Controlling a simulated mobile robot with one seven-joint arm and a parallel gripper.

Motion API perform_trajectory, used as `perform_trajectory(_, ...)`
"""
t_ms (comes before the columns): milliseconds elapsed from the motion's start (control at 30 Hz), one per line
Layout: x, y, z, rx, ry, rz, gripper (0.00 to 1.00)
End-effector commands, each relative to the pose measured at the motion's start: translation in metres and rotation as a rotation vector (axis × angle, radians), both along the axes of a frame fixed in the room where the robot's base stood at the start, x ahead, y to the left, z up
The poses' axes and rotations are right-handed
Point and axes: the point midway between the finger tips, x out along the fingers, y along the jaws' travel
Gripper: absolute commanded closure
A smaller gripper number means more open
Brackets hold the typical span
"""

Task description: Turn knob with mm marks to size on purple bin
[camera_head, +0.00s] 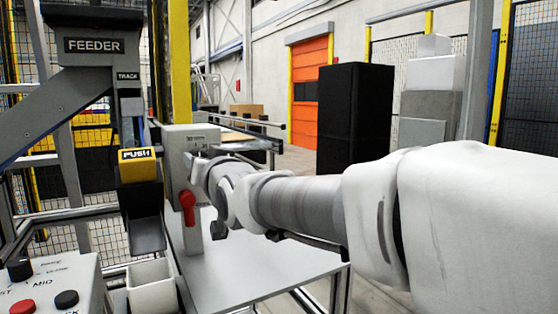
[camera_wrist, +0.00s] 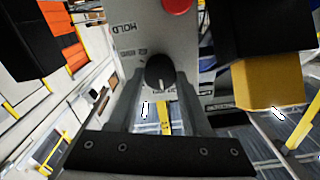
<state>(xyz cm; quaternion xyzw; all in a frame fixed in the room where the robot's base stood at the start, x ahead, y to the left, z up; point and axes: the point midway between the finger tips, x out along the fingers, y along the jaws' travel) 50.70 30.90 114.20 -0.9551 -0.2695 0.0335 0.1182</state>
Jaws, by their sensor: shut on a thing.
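In the wrist view, a dark round knob (camera_wrist: 160,72) with a light pointer line sits on a pale grey panel (camera_wrist: 135,45). My gripper (camera_wrist: 160,80) has one finger on each side of the knob and is shut on it. Small printed marks lie around the knob, too blurred to read as mm. No purple bin shows in either view.
A yellow PUSH block (camera_head: 137,167) and a red handle (camera_head: 188,203) are close to my wrist. A white open bin (camera_head: 152,290) stands below. A control panel (camera_head: 50,285) with a red button is at lower left. A bare grey tabletop (camera_head: 240,275) lies under my arm.

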Motion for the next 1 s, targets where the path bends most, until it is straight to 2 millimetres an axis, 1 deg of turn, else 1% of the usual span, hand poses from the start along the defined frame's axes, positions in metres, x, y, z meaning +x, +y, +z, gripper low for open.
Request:
perform_trajectory(67,0.000,0.000,0.001,-0.001,-0.003,0.000,1.00)
perform_trajectory(100,0.000,0.000,0.001,0.000,-0.004,0.000,0.45)
perform_trajectory(233,0.000,0.000,0.001,0.000,-0.002,0.000,0.22)
perform_trajectory(533,-0.001,0.000,0.000,0.001,-0.001,0.000,0.22)
perform_trajectory(667,-0.007,-0.004,0.002,0.000,-0.002,0.000,0.22)
perform_trajectory(833,-0.027,-0.017,0.003,-0.001,-0.004,-0.001,0.22)
perform_trajectory(1000,-0.054,-0.032,0.003,0.000,-0.002,0.000,0.22)
